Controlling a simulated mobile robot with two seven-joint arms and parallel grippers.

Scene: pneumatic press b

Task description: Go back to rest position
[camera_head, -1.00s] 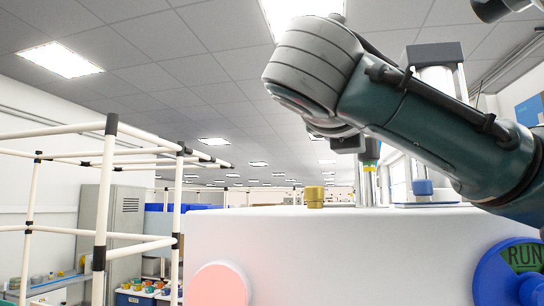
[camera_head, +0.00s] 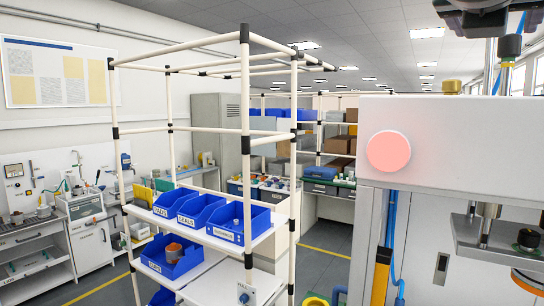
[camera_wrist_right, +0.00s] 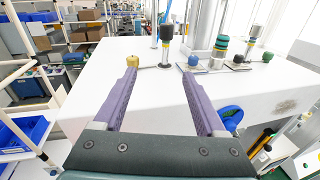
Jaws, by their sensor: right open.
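My right gripper (camera_wrist_right: 158,70) shows in the right wrist view with two purple fingers spread wide and nothing between them. It is over the white top of the press (camera_wrist_right: 150,110). Beyond the fingertips are a brass knob (camera_wrist_right: 128,61) and a black-capped post (camera_wrist_right: 166,34). In the head view the white press housing (camera_head: 465,145) fills the right side, with a round pale-red button (camera_head: 389,151) on its front. A dark part of my arm shows at the top right corner. My left gripper is not in view.
A white tube rack (camera_head: 246,120) stands left of the press, with blue bins (camera_head: 238,222) on its shelf. A workbench (camera_head: 85,222) stands at the far left. In the wrist view, a ringed green-and-black piece (camera_wrist_right: 219,48) stands on the press top. Grey floor (camera_head: 325,240) shows between rack and press.

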